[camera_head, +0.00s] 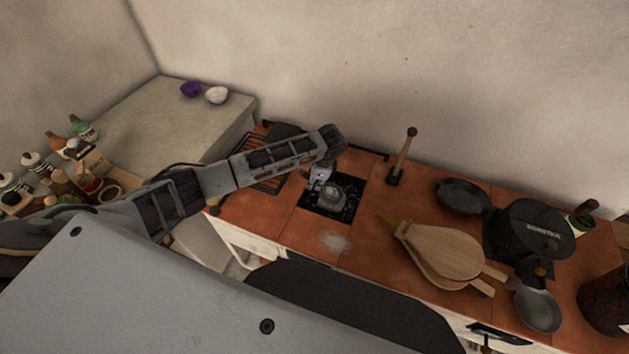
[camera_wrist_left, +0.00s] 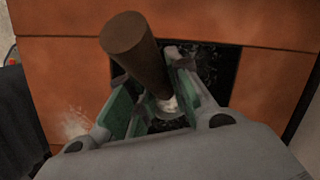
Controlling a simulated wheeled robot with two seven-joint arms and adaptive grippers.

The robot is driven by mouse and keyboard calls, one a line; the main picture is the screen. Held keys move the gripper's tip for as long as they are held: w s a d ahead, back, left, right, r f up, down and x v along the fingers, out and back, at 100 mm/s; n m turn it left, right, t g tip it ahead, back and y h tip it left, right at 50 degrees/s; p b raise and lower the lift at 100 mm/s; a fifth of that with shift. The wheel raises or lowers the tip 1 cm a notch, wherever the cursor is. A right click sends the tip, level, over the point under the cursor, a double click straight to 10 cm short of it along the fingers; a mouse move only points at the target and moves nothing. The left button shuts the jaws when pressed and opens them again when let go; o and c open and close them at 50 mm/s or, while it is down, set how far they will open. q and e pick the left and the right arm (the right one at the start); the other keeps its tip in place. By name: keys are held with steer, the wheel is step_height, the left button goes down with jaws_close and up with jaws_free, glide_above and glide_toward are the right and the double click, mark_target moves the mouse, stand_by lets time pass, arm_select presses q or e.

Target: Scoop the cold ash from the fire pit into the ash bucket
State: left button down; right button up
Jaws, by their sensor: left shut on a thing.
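My left gripper (camera_head: 320,180) is over the fire pit (camera_head: 345,212), a dark square opening in the orange tiled counter. In the left wrist view my left gripper (camera_wrist_left: 165,115) is shut on a tool with a thick brown handle (camera_wrist_left: 140,50) and a pale metal collar. The tool's working end is hidden there. In the head view a grey rounded shape (camera_head: 333,195) shows below the gripper, inside the pit; I cannot tell whether it is the scoop or ash. A patch of pale ash (camera_head: 333,242) lies on the tiles in front. I cannot clearly identify the ash bucket. My right gripper is not in view.
Wooden bellows (camera_head: 445,255) lie right of the pit. A black roaster (camera_head: 535,232), a dark pan (camera_head: 463,196), a small pan (camera_head: 538,310) and a dark brown vessel (camera_head: 606,302) stand further right. A upright wooden-handled tool (camera_head: 402,158) is behind. A grill rack (camera_head: 262,172) is left.

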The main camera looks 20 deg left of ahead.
arm_select(q)
steer(key=shift+r+h+p, duration=0.6)
steer(key=shift+r+p, duration=0.7)
steer(key=shift+p, duration=0.1)
steer(key=shift+r+t+h+p, duration=0.4)
steer(key=shift+r+t+p, duration=0.1)
steer(key=shift+r+p, duration=0.45)
steer(key=shift+r+h+p, duration=0.5)
steer(key=shift+r+p, duration=0.4)
steer(key=shift+p, duration=0.05)
steer(key=shift+r+t+p, duration=0.3)
steer(key=shift+r+p, duration=0.05)
steer(key=shift+r, duration=0.05)
steer(key=shift+r+h, duration=0.1)
steer(key=shift+h, duration=0.2)
